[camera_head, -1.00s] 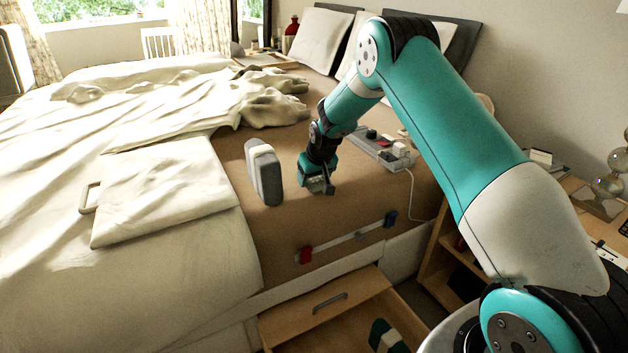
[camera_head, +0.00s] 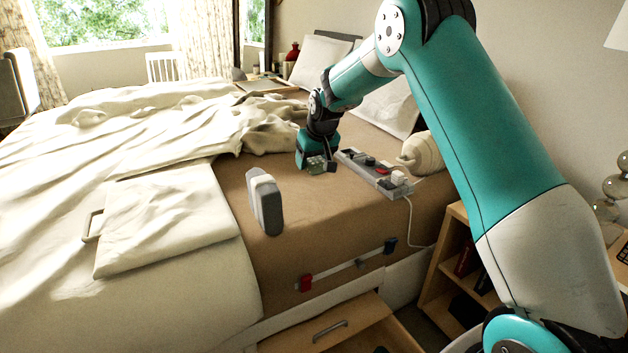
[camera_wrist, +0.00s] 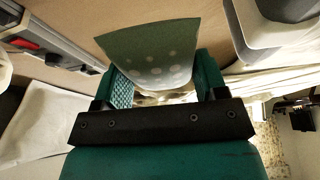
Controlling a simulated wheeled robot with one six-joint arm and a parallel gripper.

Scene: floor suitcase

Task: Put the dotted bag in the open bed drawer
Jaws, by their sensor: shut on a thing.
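The dotted bag (camera_wrist: 150,58), green with white dots, sits between the two fingers of my gripper (camera_wrist: 160,90) in the wrist view. The gripper is shut on it. In the head view my gripper (camera_head: 318,166) is over the brown side of the bed, and the bag is mostly hidden or too small to make out there. The open bed drawer (camera_head: 325,322), pale wood with a grey handle, is below the bed's side at the bottom of the head view. Its inside is largely cut off by the frame.
A grey upright case with a white band (camera_head: 264,205) stands on the bed left of my gripper. A grey power strip (camera_head: 375,173) lies to the right. A rail with red and blue ends (camera_head: 348,263) is on the bed's side above the drawer. A wooden shelf (camera_head: 450,290) stands at right.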

